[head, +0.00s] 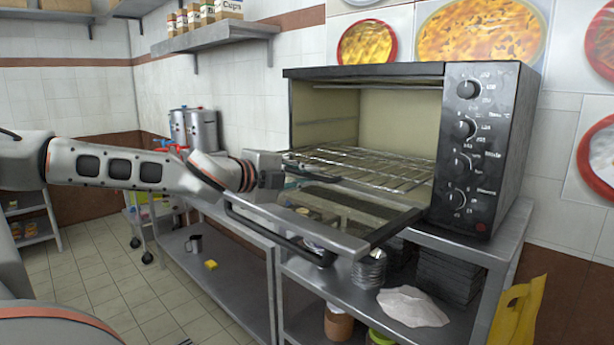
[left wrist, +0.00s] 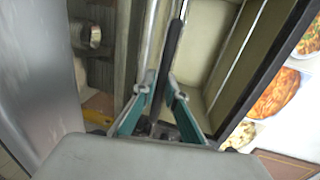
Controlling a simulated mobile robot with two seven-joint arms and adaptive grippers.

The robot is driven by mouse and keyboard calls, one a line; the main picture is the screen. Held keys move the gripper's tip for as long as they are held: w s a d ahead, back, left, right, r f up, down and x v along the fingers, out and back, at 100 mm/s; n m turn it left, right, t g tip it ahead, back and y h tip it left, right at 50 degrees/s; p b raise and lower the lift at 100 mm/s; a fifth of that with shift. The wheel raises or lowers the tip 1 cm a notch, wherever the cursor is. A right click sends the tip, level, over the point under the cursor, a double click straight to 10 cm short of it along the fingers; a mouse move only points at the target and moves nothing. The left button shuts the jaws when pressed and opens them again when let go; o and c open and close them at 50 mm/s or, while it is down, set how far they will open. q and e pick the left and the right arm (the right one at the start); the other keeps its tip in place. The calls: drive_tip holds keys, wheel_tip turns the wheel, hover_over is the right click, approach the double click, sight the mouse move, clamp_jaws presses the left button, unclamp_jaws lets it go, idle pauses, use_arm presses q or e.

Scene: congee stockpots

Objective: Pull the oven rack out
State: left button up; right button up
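The oven (head: 481,150) stands on a steel table with its door (head: 345,215) folded down and its cream inside showing. The wire rack (head: 375,165) lies level inside, its front edge near the oven's mouth. My left gripper (head: 335,180) reaches in from the left, above the open door and at the rack's front left. In the left wrist view my left gripper (left wrist: 158,83) has its teal fingers apart, with a dark bar (left wrist: 172,55) showing between them. Whether the fingers touch the rack cannot be told. My right gripper is not in view.
The door handle (head: 280,240) juts out below my left gripper. Under the oven, the steel table (head: 470,245) holds stacked trays (head: 450,275) and a white cloth (head: 412,306). Stockpots (head: 195,130) stand at the back left. The tiled floor (head: 110,285) at left is clear.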

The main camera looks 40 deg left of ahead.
use_arm(q)
drive_tip(key=shift+o, duration=0.6)
drive_tip(key=shift+s+r, duration=0.3)
drive_tip(key=shift+s, duration=0.4)
drive_tip(key=shift+v, duration=5.25)
drive_tip(key=shift+a+f, duration=0.15)
